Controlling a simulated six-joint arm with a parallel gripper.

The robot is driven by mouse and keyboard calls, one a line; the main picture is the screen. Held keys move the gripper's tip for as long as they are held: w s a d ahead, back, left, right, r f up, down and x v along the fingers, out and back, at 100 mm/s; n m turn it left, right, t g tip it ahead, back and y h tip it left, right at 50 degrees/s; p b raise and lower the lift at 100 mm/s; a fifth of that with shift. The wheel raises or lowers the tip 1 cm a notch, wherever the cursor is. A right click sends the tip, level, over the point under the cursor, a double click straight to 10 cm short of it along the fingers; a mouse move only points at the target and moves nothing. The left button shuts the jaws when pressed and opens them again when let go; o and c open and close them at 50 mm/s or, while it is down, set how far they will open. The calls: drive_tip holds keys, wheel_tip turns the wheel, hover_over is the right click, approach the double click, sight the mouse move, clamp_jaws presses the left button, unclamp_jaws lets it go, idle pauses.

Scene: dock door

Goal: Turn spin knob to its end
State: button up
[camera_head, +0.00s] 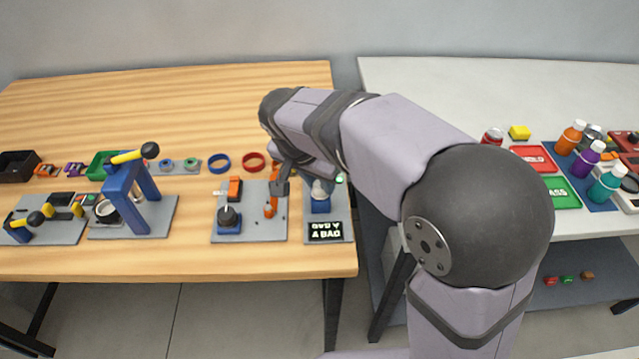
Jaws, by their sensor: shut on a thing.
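A grey plate (250,233) near the front edge of the wooden table carries a dark round knob (228,214) on a blue base and a slim orange upright part (271,204). My gripper (278,188) points down over the right side of this plate, at the top of the orange part. It is shut on what looks like that orange part; the jaws are small and the contact is partly hidden. The dark knob stands apart, left of the gripper. Which part is the spin knob, and its turn angle, I cannot tell.
Right of my gripper, a blue stand (320,204) sits on a labelled plate (328,231), close to the jaws. A blue press (127,197) with a yellow lever stands left. Blue (219,164) and red rings (254,162) lie behind. A white table (420,85) is at right.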

drive_tip(key=shift+m, duration=0.4)
drive_tip(key=o, duration=1)
drive_tip(key=shift+o, duration=0.2)
drive_tip(key=v, duration=0.7)
drive_tip(key=shift+b, duration=0.3)
drive_tip(key=shift+a+r, duration=0.15)
